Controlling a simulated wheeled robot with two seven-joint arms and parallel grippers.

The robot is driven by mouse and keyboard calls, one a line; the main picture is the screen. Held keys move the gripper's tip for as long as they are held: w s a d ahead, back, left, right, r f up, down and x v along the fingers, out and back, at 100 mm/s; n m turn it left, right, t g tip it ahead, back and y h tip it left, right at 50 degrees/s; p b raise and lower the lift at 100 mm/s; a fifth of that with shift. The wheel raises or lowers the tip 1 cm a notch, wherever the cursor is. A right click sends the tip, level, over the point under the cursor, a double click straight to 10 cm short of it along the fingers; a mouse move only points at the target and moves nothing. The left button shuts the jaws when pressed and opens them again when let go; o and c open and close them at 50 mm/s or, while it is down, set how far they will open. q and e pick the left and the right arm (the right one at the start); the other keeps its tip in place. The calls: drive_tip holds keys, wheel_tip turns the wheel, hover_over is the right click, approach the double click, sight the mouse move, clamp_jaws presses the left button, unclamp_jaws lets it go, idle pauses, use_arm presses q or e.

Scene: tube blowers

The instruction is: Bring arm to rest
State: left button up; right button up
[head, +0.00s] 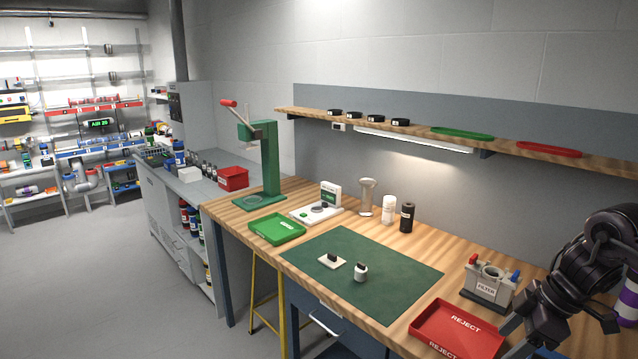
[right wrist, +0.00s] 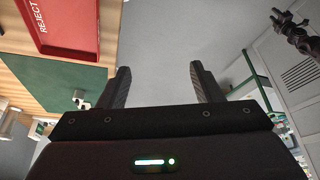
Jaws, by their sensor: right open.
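My right arm comes in at the lower right of the head view, beside the red reject tray (head: 457,332). In the right wrist view my right gripper (right wrist: 160,70) is open, with nothing between its two dark fingers. Grey floor shows beyond them. The reject tray also shows at the upper left of that view (right wrist: 68,22), to one side of the fingers and apart from them. My left gripper does not show in the head view. A small dark jointed arm part (right wrist: 292,30) shows at the upper right of the wrist view; I cannot tell its jaws.
The wooden bench holds a green mat (head: 405,270) with two small parts, a grey filter holder (head: 487,287), a green tray (head: 277,229), a white scale-like device (head: 315,212) and a green press (head: 269,160). A shelf (head: 350,118) runs along the wall. Open floor lies left.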

drive_tip(key=w+a+f+n+t+y+b, duration=0.1)
drive_tip(key=w+a+f, duration=0.5)
drive_tip(key=f, duration=0.2)
drive_tip(key=w+a+f+t+y, duration=0.2)
drive_tip(key=w+a+f, duration=0.3)
drive_tip(key=a+f, duration=0.3)
drive_tip(key=s+a+f+m+t+h, duration=0.1)
drive_tip(key=s+f+m, duration=0.1)
drive_tip(key=f, duration=0.9)
drive_tip(key=s+a+f+m+t, duration=0.1)
drive_tip(key=s+a+f+m, duration=0.1)
drive_tip(key=f, duration=0.9)
drive_tip(key=s+d+f+m+g+h+b, duration=0.1)
drive_tip(key=s+d+f+m+g+h, duration=0.2)
drive_tip(key=s+f, duration=1.55)
drive_tip(key=s+f+m+g+h, duration=0.1)
drive_tip(key=s+f, duration=0.2)
drive_tip(key=s, duration=0.6)
drive_tip(key=s+f+m+g+h, duration=0.1)
drive_tip(key=s+f, duration=0.2)
drive_tip(key=s, duration=0.7)
drive_tip(key=s+f+m+g+h, duration=0.1)
drive_tip(key=s+f+m, duration=0.1)
drive_tip(key=s, duration=0.8)
drive_tip(key=shift+s+f+b, duration=0.2)
drive_tip(key=shift+f+b, duration=0.1)
drive_tip(key=shift+f, duration=0.5)
